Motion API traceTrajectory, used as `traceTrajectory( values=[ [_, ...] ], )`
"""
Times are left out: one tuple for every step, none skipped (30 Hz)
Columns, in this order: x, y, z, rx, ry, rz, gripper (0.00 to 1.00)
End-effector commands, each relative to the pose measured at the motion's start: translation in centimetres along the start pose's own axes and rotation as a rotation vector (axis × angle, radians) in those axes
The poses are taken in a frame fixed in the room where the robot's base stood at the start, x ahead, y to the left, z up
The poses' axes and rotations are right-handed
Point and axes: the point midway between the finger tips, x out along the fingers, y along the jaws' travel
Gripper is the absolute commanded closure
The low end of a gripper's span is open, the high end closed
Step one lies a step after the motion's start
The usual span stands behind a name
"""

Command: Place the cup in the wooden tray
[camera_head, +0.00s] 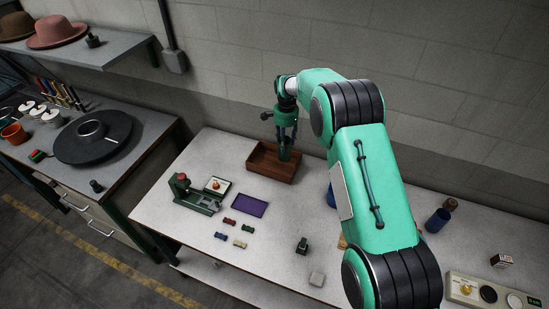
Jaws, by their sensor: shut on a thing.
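The wooden tray (262,172) is a brown open box near the back of the white table, close to the wall. My gripper (285,148) points down over the tray's right half. It is shut on a small dark green thing, which I take to be the cup (284,154). The cup is low at the tray, within its outline in this view. My fingers partly cover it, and I cannot tell whether it touches the tray floor.
A green-and-red press device (192,198), a purple mat (249,206) and several small blocks lie left of my arm. A dark blue cylinder (437,220) stands at the right. My arm hides part of the table.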

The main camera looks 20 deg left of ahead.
Motion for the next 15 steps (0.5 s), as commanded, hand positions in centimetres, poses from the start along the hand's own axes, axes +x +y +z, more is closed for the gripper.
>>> traceTrajectory(
  values=[
    [0.20, -0.08, 0.02, -0.001, 0.001, -0.001, 0.98],
    [0.32, -0.09, 0.02, -0.001, 0.001, -0.002, 0.98],
    [0.42, -0.09, 0.01, -0.001, 0.001, -0.002, 0.98],
    [0.47, -0.10, 0.01, -0.001, 0.001, -0.002, 0.98],
    [0.50, -0.09, 0.00, -0.001, 0.002, -0.002, 0.98],
    [0.51, -0.08, -0.01, -0.001, 0.002, -0.002, 0.98],
    [0.52, -0.08, -0.01, -0.001, 0.001, -0.002, 0.98],
    [0.52, -0.07, 0.00, -0.001, 0.001, -0.002, 0.98],
    [0.53, -0.07, 0.01, -0.001, 0.001, -0.002, 0.98],
    [0.53, -0.07, 0.01, -0.001, 0.001, -0.002, 0.98],
    [0.53, -0.06, 0.01, -0.001, 0.001, -0.002, 0.98],
    [0.54, -0.06, 0.01, -0.001, 0.001, -0.002, 0.98],
    [0.57, -0.06, 0.01, -0.001, 0.001, -0.002, 0.98],
    [0.64, -0.05, 0.02, -0.001, 0.001, -0.001, 0.98],
    [0.79, -0.04, 0.02, -0.001, 0.001, -0.001, 0.98]
  ],
)
